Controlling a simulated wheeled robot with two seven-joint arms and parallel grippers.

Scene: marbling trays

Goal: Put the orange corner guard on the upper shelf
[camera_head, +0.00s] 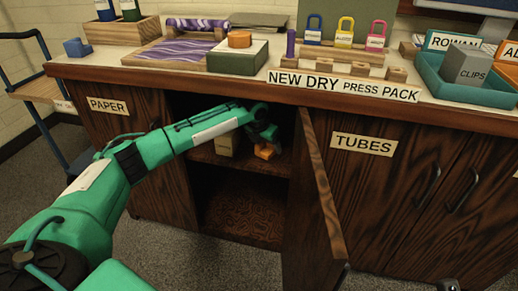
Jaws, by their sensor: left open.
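The orange corner guard (264,151) is inside the open cabinet, at the level of the upper shelf (240,163). My left gripper (265,138) reaches through the cabinet opening and is just above the guard. The gripper is open. It is too small to tell whether its fingers touch the guard or whether the guard rests fully on the shelf. My right gripper is not in view.
A tan box (225,144) stands on the upper shelf left of the guard. The open cabinet door (318,190) juts out right of my left arm. The lower compartment (243,212) looks empty. The countertop (140,75) above holds trays, padlocks and boxes.

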